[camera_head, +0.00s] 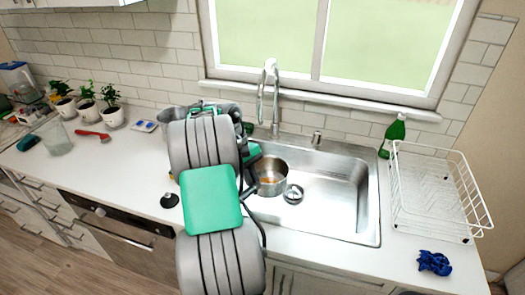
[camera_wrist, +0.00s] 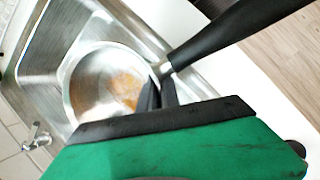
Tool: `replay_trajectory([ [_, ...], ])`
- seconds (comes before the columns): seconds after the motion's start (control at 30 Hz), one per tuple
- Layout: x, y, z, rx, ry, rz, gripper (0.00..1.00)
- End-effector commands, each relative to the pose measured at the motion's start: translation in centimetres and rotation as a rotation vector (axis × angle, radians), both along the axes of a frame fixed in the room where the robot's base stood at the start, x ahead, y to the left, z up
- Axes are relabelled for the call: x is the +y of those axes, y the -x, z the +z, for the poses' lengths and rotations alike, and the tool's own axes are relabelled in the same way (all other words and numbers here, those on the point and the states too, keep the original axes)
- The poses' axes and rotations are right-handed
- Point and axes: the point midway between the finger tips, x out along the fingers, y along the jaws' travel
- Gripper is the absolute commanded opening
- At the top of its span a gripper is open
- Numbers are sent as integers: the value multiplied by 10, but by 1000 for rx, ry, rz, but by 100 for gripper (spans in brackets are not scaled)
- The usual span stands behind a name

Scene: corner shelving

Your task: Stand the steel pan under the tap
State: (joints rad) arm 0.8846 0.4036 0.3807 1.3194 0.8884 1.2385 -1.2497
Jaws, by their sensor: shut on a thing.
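The steel pan (camera_head: 271,177) is at the left part of the sink (camera_head: 340,190), left of the drain. It shows large in the wrist view (camera_wrist: 95,85), with a brown stain on its inside bottom and a black handle (camera_wrist: 235,32). My gripper (camera_wrist: 160,92) is shut on the pan where the handle joins the rim. In the head view my arm hides most of the gripper and the handle. The tap (camera_head: 268,90) arches up behind the sink, and the pan is in front of its spout. I cannot tell whether the pan touches the sink floor.
A white wire dish rack (camera_head: 430,195) and a green bottle (camera_head: 394,134) stand right of the sink. A blue cloth (camera_head: 435,262) lies in front of the rack. A grey pot (camera_head: 170,115) is behind my arm. The sink's right half is clear.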

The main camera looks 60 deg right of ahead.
Motion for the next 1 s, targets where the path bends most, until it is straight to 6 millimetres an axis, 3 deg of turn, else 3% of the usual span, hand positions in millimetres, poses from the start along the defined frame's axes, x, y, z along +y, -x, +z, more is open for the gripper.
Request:
replay_trajectory([
  [0.1,-46,7,-3,0,5,280,0],
  [0.2,-80,0,-5,-1,6,586,0],
  [0.3,-109,-13,-3,-1,10,889,0],
  [0.4,-125,-23,0,-1,8,1099,0],
  [0.53,-134,-29,3,-2,7,1267,0],
  [0.67,-136,-32,0,-2,5,1329,0],
  [1.0,-136,-32,-38,-3,4,1326,0],
])
